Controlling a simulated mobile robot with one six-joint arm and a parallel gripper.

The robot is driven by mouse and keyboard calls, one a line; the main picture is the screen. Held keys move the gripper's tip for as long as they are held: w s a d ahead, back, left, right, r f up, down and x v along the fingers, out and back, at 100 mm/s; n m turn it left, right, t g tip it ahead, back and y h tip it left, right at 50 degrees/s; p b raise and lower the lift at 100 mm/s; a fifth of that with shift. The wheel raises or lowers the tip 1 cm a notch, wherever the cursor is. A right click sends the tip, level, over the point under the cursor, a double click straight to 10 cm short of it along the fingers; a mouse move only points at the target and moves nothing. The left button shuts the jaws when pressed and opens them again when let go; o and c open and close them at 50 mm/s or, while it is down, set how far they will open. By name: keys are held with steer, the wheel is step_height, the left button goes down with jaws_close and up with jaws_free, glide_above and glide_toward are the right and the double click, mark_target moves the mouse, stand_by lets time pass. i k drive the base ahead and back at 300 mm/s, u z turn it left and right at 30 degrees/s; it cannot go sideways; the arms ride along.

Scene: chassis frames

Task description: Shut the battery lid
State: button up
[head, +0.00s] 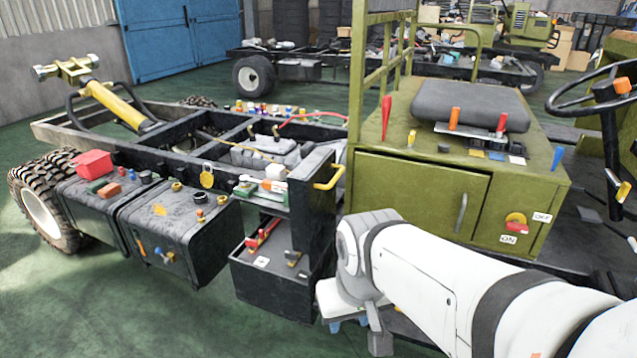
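The battery box (265,283) is a black open-topped case low on the chassis side, in the middle of the head view. Its lid seems to be the dark upright panel (311,215) at the box's right side, with a yellow handle (329,178) near its top. The lid stands open, and red and metal parts show inside the box. My gripper (358,330) is at the end of my white arm, low and just right of the box, apart from the lid. Its fingers are mostly hidden by my wrist, so I cannot tell how far they are open.
Green cabinet (420,195) with a grey seat (470,105) stands right of the lid, behind my arm. Two black tanks (180,235) with small loose objects on top lie to the left. A shelf above the box holds small items (262,185). Green floor (110,310) is clear in front.

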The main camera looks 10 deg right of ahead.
mark_target(312, 185)
steer(key=z, duration=0.2)
steer(key=i, duration=1)
steer(key=z, duration=0.05)
